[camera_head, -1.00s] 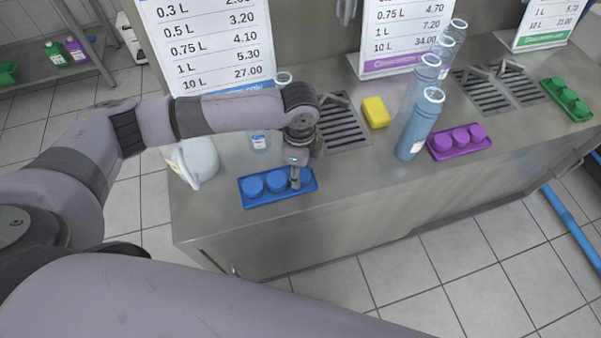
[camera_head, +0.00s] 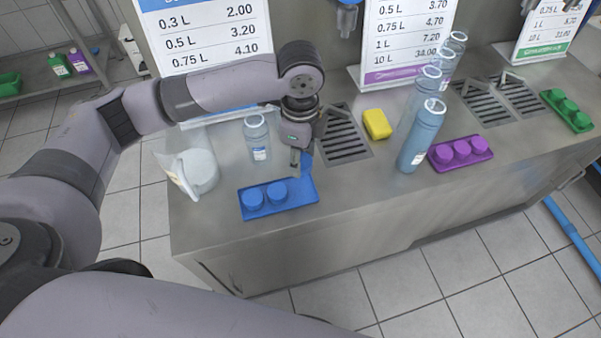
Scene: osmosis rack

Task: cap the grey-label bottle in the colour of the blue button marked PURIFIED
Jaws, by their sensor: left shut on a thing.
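My left gripper (camera_head: 297,165) is shut on a blue cap (camera_head: 306,163), mostly hidden behind the fingers, just above the blue tray. The blue tray (camera_head: 300,201) on the counter's left front holds two blue caps (camera_head: 264,196). A clear, uncapped bottle (camera_head: 257,130) stands upright just left of and behind the gripper; its small label (camera_head: 261,154) looks pale with some blue. Several bluish, uncapped bottles (camera_head: 421,136) stand in a row to the right; the nearest has a pale label. The text of a button marked PURIFIED cannot be read here. My right gripper is out of view.
A white jug (camera_head: 198,170) stands at the counter's left end. A yellow sponge (camera_head: 376,124) lies beside a drain grate (camera_head: 342,137). Purple (camera_head: 461,152) and green (camera_head: 567,111) cap trays are to the right. Price signs (camera_head: 207,42) stand along the back.

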